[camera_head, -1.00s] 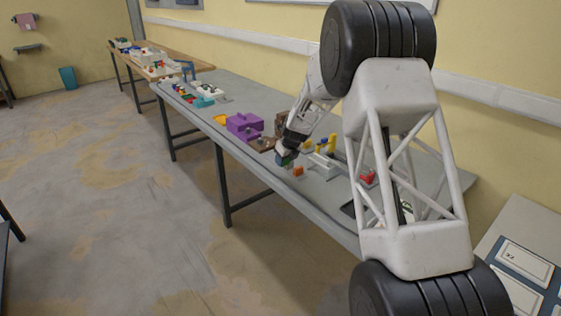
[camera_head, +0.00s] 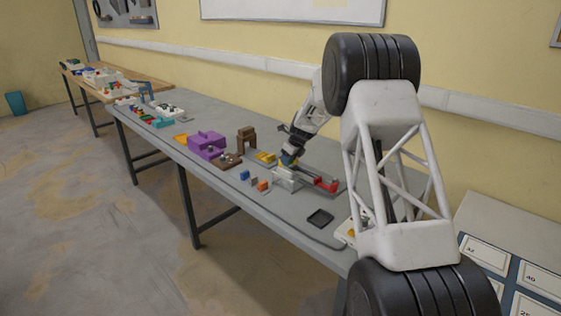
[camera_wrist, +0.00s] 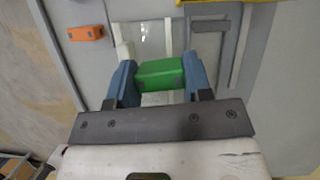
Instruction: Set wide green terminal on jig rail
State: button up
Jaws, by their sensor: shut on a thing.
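The wide green terminal (camera_wrist: 159,75) is between the two blue fingers of my gripper (camera_wrist: 157,82) in the wrist view. My gripper is shut on it. In the head view my gripper (camera_head: 288,162) is over the near-left end of the jig rail, by a pale block (camera_head: 286,178); the terminal is too small to make out clearly there. The pale jig rail (camera_wrist: 146,38) shows beyond the terminal in the wrist view, partly hidden by it and the fingers. I cannot tell whether the terminal touches the rail.
An orange block (camera_head: 263,185) and a blue block (camera_head: 245,175) stand in front of the jig. A red piece (camera_head: 327,185) is at its right. A black tray (camera_head: 320,218) lies nearer. Purple (camera_head: 206,145) and brown (camera_head: 246,138) blocks stand left. The table's front edge is clear.

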jog(key=shift+m, duration=0.5)
jog(key=w+d, duration=0.1)
jog(key=w+d+f, duration=0.1)
jog(key=w+d, duration=0.1)
jog(key=w+d+f, duration=0.1)
jog(key=shift+w+d, duration=0.3)
jog(key=shift+d, duration=0.1)
jog(key=shift+f, duration=0.25)
jog(key=shift+f, duration=2.55)
